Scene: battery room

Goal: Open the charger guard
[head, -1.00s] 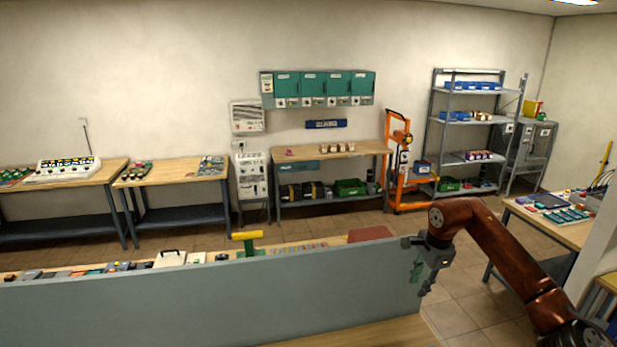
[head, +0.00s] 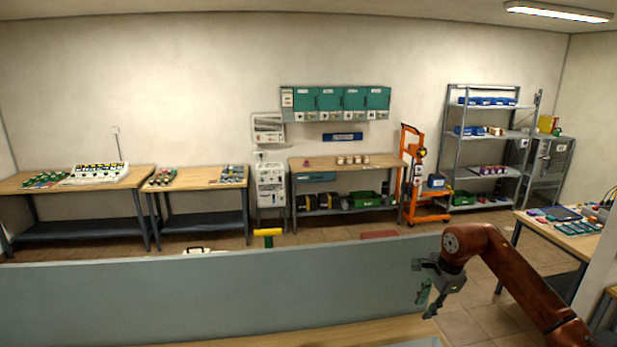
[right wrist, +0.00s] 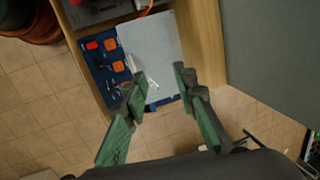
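A large flat grey panel (head: 200,300) spans the lower part of the head view. I cannot tell for sure that it is the charger guard, and no handle shows on its near face. My right gripper (head: 428,300) is at the panel's right end, pointing down; whether it touches the panel is unclear. In the right wrist view, the right gripper (right wrist: 160,78) has its green-padded fingers apart with nothing held between them. A grey panel (right wrist: 265,50) also fills the upper right there. My left gripper is out of view.
Behind the panel a yellow-topped handle (head: 267,233) stands up. In the wrist view, a wooden surface (right wrist: 207,45) bears a blue board (right wrist: 98,55) with orange parts and a pale grey sheet (right wrist: 152,52). Tiled floor (head: 480,325) is free at the right.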

